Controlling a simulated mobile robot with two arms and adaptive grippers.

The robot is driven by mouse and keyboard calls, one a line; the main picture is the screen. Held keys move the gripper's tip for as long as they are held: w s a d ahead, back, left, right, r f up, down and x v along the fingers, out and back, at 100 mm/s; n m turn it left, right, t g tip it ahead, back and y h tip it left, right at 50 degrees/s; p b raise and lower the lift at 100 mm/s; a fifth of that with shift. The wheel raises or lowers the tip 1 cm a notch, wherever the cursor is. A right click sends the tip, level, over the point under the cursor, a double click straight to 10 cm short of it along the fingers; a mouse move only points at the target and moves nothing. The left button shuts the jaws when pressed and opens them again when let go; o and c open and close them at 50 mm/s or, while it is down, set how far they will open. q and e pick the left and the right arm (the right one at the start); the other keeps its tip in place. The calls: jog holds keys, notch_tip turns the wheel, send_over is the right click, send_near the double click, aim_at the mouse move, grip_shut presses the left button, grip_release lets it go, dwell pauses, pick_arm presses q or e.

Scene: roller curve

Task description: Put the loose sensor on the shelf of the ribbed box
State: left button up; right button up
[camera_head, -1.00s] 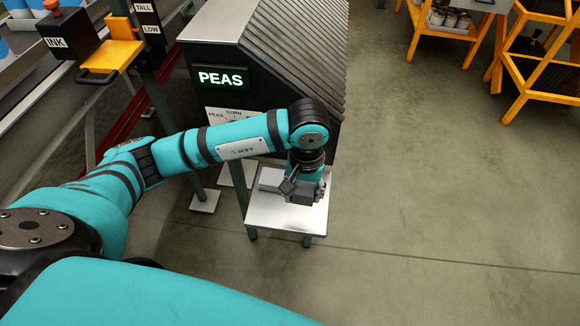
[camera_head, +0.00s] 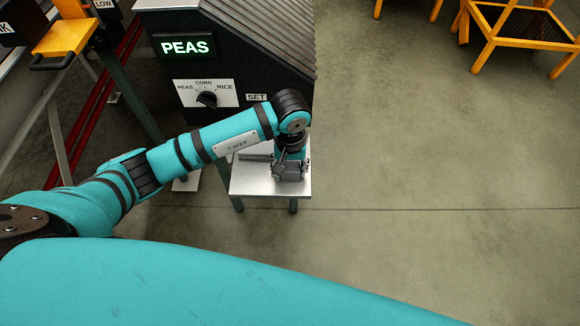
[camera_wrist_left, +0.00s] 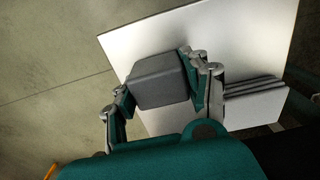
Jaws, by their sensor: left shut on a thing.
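The ribbed box (camera_head: 232,62) is black with a ribbed sloping top and a lit PEAS sign on its front. Its shelf (camera_head: 249,182) is a pale metal plate low at the front; it also shows in the left wrist view (camera_wrist_left: 225,30). My left gripper (camera_head: 290,168) is over the shelf's right part, shut on the sensor, a dark grey block (camera_wrist_left: 158,82) gripped between both fingers in the left wrist view. I cannot tell whether the block touches the shelf. My right gripper is not in view.
Dark parallel bars (camera_wrist_left: 255,88) lie at one side of the shelf. A dial panel (camera_head: 206,94) is on the box front. A yellow bracket (camera_head: 63,39) stands at left, and a yellow rack (camera_head: 520,28) at back right. The floor right of the shelf is clear.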

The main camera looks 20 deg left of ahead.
aim_at(290, 166)
pick_arm(q)
jog(key=shift+f, duration=0.1)
jog(key=o, duration=1.2)
jog(key=shift+c, duration=0.2)
notch_tip(290, 166, up, 12)
jog(key=shift+b, duration=0.4)
